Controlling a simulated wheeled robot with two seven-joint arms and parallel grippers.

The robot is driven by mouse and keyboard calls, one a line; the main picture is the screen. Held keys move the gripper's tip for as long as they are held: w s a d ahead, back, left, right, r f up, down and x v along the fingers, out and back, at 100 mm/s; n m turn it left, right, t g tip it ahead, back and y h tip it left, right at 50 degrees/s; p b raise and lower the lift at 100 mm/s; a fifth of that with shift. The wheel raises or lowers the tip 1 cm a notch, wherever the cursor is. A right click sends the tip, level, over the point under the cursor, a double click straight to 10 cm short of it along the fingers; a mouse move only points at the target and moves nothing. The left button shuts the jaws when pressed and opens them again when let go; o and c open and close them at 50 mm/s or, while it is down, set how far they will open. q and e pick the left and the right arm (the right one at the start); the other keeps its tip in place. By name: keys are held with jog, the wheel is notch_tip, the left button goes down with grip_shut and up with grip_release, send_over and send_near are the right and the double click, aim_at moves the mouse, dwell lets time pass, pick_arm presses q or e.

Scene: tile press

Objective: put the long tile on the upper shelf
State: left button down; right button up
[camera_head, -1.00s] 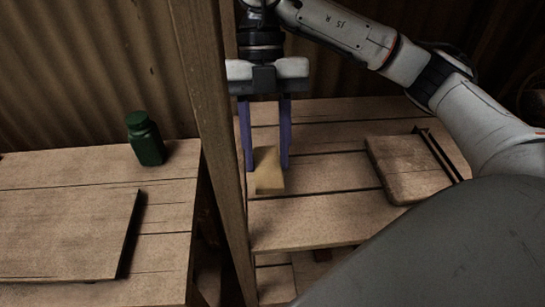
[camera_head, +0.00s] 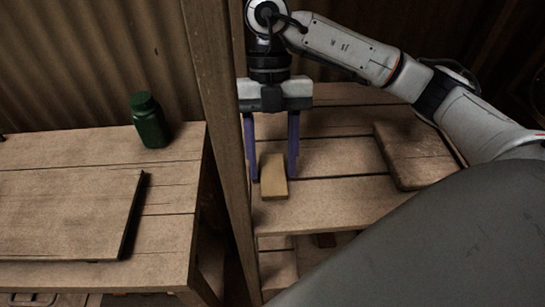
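The long tile, a yellowish-tan block (camera_head: 273,179), lies on the upper shelf (camera_head: 330,199), a surface of wooden planks right of the post. My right gripper (camera_head: 272,178) points down over the tile with its two purple fingers on either side of it. The fingers stand apart, with a narrow gap visible between each finger and the tile, so it looks open. The tile appears to rest flat on the planks. My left gripper is not in view.
A wooden post (camera_head: 221,130) stands close left of my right gripper. A thick wooden board (camera_head: 413,155) lies on the shelf to the right. A lower shelf (camera_head: 277,268) shows beneath. On the left table are a green bottle (camera_head: 149,122) and a flat board (camera_head: 65,217).

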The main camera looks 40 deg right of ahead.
jog(key=shift+o, duration=0.6)
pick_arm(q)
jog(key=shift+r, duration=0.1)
pick_arm(e)
jog(key=shift+r, duration=0.1)
jog(key=shift+r, duration=0.2)
pick_arm(q)
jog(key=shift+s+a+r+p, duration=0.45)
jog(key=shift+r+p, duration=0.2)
jog(key=shift+p, duration=0.85)
pick_arm(e)
jog(key=v, duration=1.2)
jog(key=shift+f, duration=0.15)
